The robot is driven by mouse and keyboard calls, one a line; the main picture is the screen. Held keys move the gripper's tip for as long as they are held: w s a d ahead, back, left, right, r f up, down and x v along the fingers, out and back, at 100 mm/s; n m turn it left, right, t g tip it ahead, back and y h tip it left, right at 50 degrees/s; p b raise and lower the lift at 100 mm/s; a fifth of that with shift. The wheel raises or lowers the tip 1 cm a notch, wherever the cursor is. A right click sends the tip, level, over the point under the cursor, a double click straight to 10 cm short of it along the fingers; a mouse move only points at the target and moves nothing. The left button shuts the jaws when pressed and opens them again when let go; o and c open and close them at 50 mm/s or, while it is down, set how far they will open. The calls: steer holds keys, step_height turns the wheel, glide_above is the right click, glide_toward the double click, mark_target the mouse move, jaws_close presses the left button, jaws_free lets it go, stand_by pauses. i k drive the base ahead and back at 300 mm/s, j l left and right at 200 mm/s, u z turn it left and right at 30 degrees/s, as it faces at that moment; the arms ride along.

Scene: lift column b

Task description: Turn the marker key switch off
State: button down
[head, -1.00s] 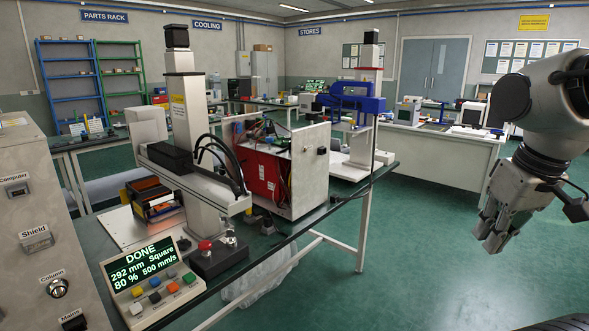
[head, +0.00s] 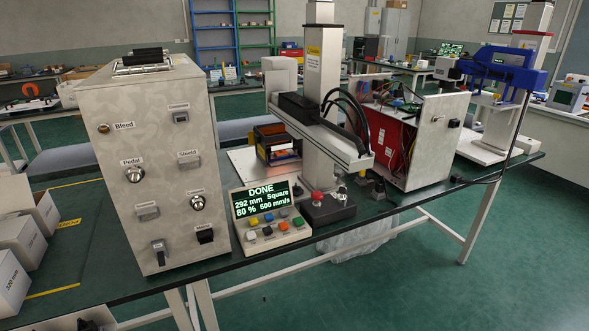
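The grey metal switch cabinet (head: 150,215) stands at the left on the bench. Its front has small labelled controls: Bleed, Computer, Pedal, Shield, Column and Mains. Round metal switches sit under the Pedal label (head: 134,174) and the Column label (head: 197,203). A black control box (head: 327,208) with a red mushroom button (head: 317,197) stands right of the cabinet, with a small metallic part (head: 341,192) on top that may be a key switch. I can read no label saying marker, and switch positions are too small to tell. My gripper is out of view.
A keypad (head: 270,218) shows DONE, 292 mm, Square, 80 %, 500 mm/s. A white column machine (head: 318,110) and an open case with a red panel (head: 397,138) stand behind. White boxes (head: 20,240) lie at left. Green floor (head: 400,290) is clear in front right.

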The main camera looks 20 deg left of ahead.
mark_target(342, 190)
steer(key=i+u, duration=0.5)
steer(key=u, duration=0.2)
steer(key=i+l+u, duration=0.1)
steer(key=i+u, duration=0.25)
steer(key=k, duration=0.1)
